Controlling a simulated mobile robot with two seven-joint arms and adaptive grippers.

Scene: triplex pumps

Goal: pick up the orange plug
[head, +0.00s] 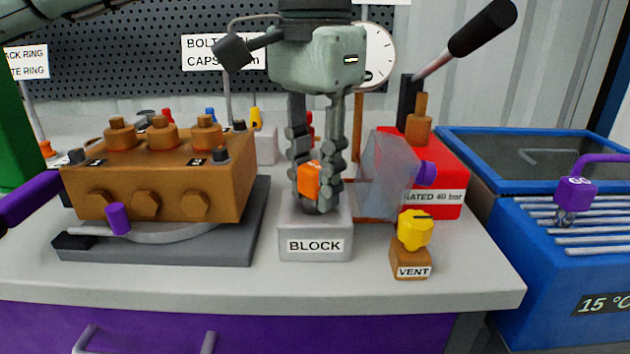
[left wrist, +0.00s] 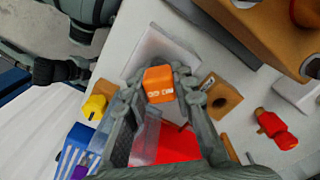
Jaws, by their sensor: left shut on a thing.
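The orange plug (head: 309,181) is between the fingers of my left gripper (head: 318,195), which points down and is shut on it. The plug is at the white block labelled BLOCK (head: 315,246), at its top. I cannot tell whether the plug's lower end is still inside the block. The left wrist view shows the orange plug (left wrist: 158,84) with small white marks between the two fingers of my left gripper (left wrist: 158,90), over the pale block (left wrist: 150,48). My right gripper is not in view.
A brown pump body (head: 160,180) on a grey base stands left of the block. A clear guard (head: 387,175) and a red box (head: 440,170) stand to the right. A yellow-topped VENT piece (head: 413,232) is at front right, and a blue tank (head: 560,240) stands beyond the table edge.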

